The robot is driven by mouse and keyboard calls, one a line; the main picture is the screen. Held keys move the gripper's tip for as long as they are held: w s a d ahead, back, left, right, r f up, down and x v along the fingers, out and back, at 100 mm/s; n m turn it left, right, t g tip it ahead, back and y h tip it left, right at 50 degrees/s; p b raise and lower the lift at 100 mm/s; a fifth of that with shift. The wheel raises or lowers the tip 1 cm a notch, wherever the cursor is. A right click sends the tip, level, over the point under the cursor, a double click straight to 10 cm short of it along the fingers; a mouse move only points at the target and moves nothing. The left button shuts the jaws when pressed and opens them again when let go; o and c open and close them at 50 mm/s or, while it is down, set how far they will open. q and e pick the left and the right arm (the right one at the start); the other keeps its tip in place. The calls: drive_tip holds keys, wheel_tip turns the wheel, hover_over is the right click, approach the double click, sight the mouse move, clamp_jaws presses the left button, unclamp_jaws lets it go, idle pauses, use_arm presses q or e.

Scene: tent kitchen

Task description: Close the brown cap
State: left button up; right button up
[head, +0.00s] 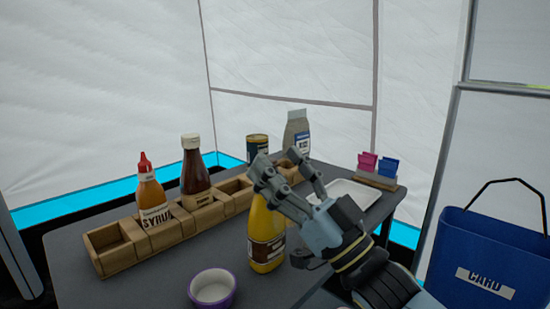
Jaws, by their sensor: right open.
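A yellow bottle (263,228) with a brown and white label stands on the dark table (165,270). Its top is hidden behind my right gripper, so I cannot see a brown cap or tell whether one is open or shut. My right gripper (284,170) is open, with its fingers raised above and in front of the bottle's top. I cannot tell whether it touches the bottle. My left gripper is not in view.
A wooden rack (112,256) holds a syrup bottle (152,196) with a red top and a dark sauce bottle (195,172) with a pale cap. A purple-rimmed bowl (213,288) stands at the front. A white tray (352,193), packets (378,166) and a blue bin (487,245) are right.

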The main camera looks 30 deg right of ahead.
drive_tip(key=v, duration=1)
